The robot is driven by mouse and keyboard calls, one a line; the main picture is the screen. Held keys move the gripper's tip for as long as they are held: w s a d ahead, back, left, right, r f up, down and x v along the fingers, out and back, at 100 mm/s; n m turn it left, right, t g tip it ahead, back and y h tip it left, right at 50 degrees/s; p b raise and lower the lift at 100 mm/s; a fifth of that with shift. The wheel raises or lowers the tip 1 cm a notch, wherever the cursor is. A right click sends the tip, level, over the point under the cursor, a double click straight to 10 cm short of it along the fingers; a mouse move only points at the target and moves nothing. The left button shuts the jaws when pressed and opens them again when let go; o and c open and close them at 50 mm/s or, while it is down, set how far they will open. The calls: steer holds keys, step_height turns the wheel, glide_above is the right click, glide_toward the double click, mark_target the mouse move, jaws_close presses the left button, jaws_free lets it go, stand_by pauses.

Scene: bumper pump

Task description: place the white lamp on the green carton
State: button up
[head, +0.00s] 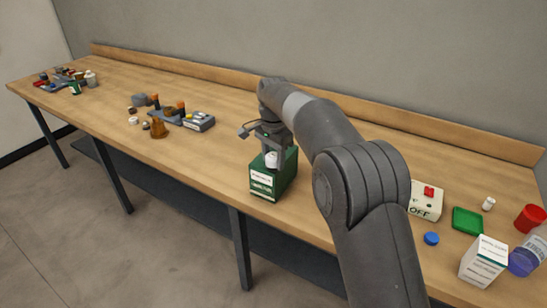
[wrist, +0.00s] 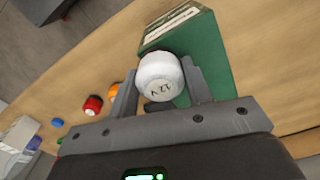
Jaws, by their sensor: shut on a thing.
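The white lamp (wrist: 160,80) is marked "12 V" and sits between the two fingers of my gripper (wrist: 159,70) in the wrist view. My gripper is shut on it. In the head view the lamp (head: 271,159) shows below my gripper (head: 273,157), at the top of the green carton (head: 263,183). The carton stands upright on the bench and has a white label on its front. In the wrist view the green carton (wrist: 205,50) lies right behind the lamp. I cannot tell whether the lamp touches the carton's top. My gripper hides part of that top.
The wooden bench (head: 215,152) is clear around the carton. To the left are a grey box (head: 199,121) and a brown piece (head: 158,128). To the right are an OFF switch box (head: 425,208), a blue cap (head: 431,239), a green tray (head: 467,220) and a white carton (head: 484,262).

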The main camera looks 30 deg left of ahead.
mark_target(273, 154)
steer(key=shift+f, duration=0.1)
steer(key=o, duration=1)
step_height(273, 154, up, 12)
steer(key=shift+r, duration=0.1)
